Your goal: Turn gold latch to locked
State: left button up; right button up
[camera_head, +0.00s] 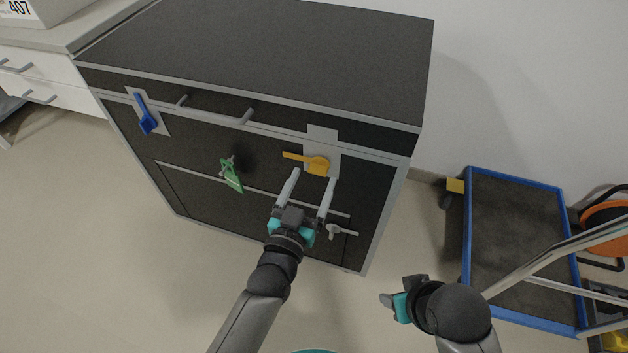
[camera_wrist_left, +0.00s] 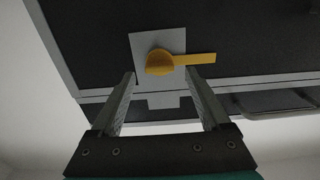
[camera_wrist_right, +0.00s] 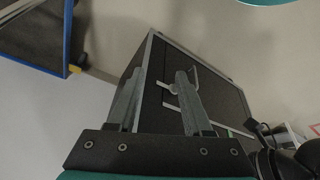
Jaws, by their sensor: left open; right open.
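The gold latch (camera_head: 318,164) is on a light grey plate (camera_head: 322,136) on the front of a dark cabinet (camera_head: 270,60). Its handle points left and lies roughly level in the head view. In the left wrist view the latch (camera_wrist_left: 178,62) shows its round hub between and just beyond the fingertips, with the handle to the right. My left gripper (camera_head: 312,177) is open just below the latch, apart from it as far as I can tell; it also shows in the left wrist view (camera_wrist_left: 162,76). My right gripper (camera_wrist_right: 165,78) is open and empty, low at the right, away from the cabinet.
A blue-edged cart (camera_head: 515,230) stands at the right. Open floor lies before the cabinet.

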pick_arm(q)
jog(key=shift+x, duration=0.85)
pick_arm(e)
jog(key=shift+r, duration=0.75)
pick_arm(q)
grip_shut()
